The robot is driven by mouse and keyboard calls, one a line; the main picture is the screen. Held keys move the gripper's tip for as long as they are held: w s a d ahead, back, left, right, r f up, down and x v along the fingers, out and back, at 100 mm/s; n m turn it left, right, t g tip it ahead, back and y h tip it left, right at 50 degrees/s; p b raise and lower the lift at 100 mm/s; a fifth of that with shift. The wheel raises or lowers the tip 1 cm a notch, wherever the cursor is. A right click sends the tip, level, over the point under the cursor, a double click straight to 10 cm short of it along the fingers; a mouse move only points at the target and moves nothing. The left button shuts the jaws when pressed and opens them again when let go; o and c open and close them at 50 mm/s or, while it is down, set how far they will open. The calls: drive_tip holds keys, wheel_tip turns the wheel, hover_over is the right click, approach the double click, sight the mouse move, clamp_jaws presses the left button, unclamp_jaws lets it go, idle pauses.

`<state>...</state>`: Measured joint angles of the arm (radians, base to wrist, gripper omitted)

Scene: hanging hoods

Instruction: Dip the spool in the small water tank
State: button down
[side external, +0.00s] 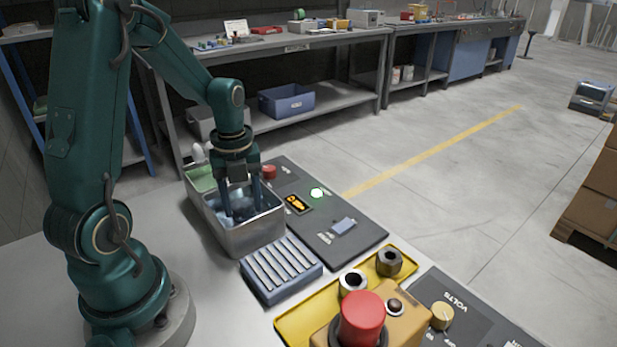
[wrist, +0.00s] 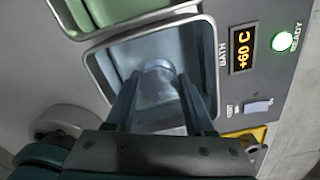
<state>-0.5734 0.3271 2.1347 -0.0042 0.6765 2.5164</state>
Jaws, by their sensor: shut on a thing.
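The small water tank (side external: 256,236) is an open metal box with a pale blue inside, on the bench in front of my arm. Its rim (wrist: 92,70) also shows in the wrist view. My gripper (side external: 239,214) points down into the tank, with its fingers below the rim level. In the wrist view my gripper (wrist: 158,84) is shut on the spool (wrist: 156,88), a pale grey rounded piece between the fingertips. In the side view the tank wall and fingers hide the spool. I cannot tell exactly where the water surface lies against it.
A green-filled tank (side external: 201,180) adjoins behind. A control panel (side external: 330,240) beside the tank has a display (wrist: 243,49) reading +60 C and a lit green READY lamp (wrist: 282,41). A slotted blue rack (side external: 281,270) and a yellow tray (side external: 292,327) with metal nuts stand nearer the camera.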

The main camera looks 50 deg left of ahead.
drive_tip(key=shift+r, duration=4.25)
